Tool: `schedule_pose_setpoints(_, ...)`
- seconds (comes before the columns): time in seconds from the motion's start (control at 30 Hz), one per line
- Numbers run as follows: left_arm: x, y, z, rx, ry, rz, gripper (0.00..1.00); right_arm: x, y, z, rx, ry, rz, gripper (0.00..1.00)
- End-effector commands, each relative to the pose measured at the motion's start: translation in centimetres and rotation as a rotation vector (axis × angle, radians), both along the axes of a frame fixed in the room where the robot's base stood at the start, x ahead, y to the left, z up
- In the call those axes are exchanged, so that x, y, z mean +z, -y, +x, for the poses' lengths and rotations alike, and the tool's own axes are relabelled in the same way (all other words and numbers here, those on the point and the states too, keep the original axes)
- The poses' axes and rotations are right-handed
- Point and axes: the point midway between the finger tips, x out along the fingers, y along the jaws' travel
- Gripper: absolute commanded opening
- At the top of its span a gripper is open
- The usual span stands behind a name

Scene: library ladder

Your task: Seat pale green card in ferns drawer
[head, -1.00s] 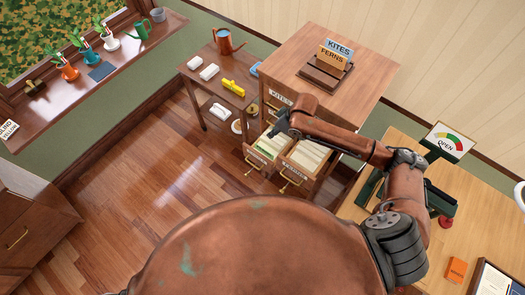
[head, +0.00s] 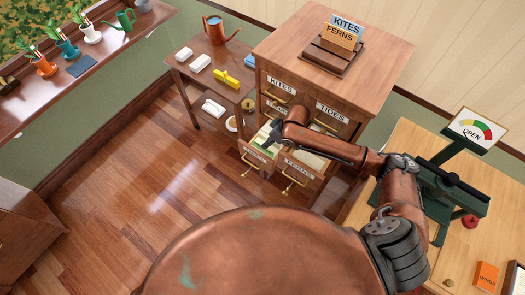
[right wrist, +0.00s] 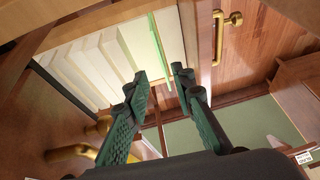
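Two lower drawers of the wooden cabinet stand open in the head view. The right one (head: 299,164) has a label that seems to read FERNS and holds cream cards (head: 312,159). The left one (head: 256,155) has a label too small to read, and green shows inside it. My right gripper (head: 277,133) reaches down over the open drawers, its fingertips partly hidden. In the right wrist view a pale green card (right wrist: 158,42) stands edge-on beside several cream cards (right wrist: 90,65). My right gripper's fingertips (right wrist: 161,82) are apart on either side of its near end. My left gripper is out of view.
On the cabinet top (head: 295,45) a wooden stand holds KITES and FERNS signs (head: 341,32). A side table (head: 190,78) with a copper can and small items stands left. A desk with an OPEN dial (head: 473,131) is right.

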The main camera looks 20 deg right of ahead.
Motion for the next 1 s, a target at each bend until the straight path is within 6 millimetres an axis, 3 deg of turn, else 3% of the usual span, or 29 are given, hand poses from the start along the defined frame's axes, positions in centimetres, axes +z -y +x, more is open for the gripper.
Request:
schedule_pose_setpoints(0.4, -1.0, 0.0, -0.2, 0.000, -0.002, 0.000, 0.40, -4.7, -1.7, 1.2, 0.000, -0.001, -0.001, 0.23)
schedule_pose_setpoints(1.0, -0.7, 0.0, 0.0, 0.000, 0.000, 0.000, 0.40, -4.9, -1.8, 1.2, 0.001, -0.001, -0.001, 0.23)
